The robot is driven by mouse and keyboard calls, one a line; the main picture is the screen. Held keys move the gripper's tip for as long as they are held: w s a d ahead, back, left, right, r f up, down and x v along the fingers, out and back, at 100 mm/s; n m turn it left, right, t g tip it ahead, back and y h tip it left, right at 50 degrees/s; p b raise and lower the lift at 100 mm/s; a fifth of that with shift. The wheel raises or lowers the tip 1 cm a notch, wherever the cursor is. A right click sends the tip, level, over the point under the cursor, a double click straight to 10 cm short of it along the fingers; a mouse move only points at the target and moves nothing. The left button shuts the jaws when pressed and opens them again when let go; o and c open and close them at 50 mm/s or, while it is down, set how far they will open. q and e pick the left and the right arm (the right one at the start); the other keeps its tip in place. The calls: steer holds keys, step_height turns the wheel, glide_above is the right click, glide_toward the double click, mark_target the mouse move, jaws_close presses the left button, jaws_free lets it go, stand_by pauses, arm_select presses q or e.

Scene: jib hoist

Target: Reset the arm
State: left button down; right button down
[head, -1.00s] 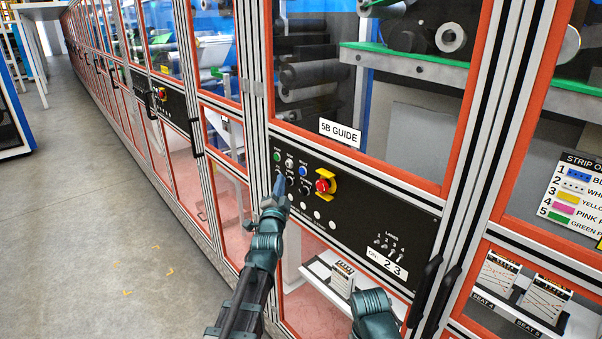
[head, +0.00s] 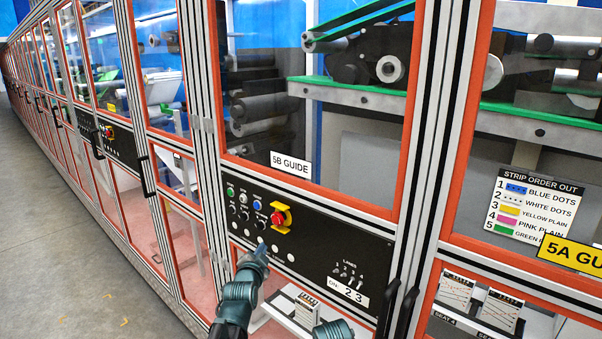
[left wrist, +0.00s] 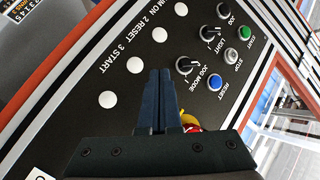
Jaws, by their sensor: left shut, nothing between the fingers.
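A black control panel (head: 330,245) sits under the "5B GUIDE" label on the cabinet front. It carries a blue button (head: 257,206), marked RESET in the left wrist view (left wrist: 215,82), next to a white STOP button (left wrist: 231,57) and a green START button (left wrist: 245,33). A red emergency stop (head: 278,217) in a yellow guard is to their right. My left gripper (head: 262,247) is shut and empty, in front of the panel below the knobs, near the white discs. In the left wrist view its fingers (left wrist: 160,75) point at the panel; I cannot tell whether they touch it.
Black knobs (left wrist: 184,65) lie beside the buttons. Cabinet door handles (head: 408,310) stick out at the panel's right. A lower tray (head: 285,305) holds cards behind glass. Part of my right arm (head: 335,330) shows at the bottom edge. Open floor (head: 60,270) lies at left.

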arm_select(q)
steer(key=s+d+f+n+g, duration=0.1)
steer(key=s+d+f+g, duration=0.4)
steer(key=s+f, duration=0.2)
steer(key=s+d+f+n+g, duration=0.2)
steer(key=s+d+f+g, duration=0.2)
steer(key=s+f, duration=0.4)
steer(key=s+f+n+g+y, duration=0.2)
steer(key=s+g, duration=0.5)
steer(key=s, duration=1)
step_height(320, 180, down, 2)
steer(key=shift+s+d+n+b, duration=0.2)
steer(key=shift+n+b, duration=0.2)
steer(key=shift+n, duration=0.1)
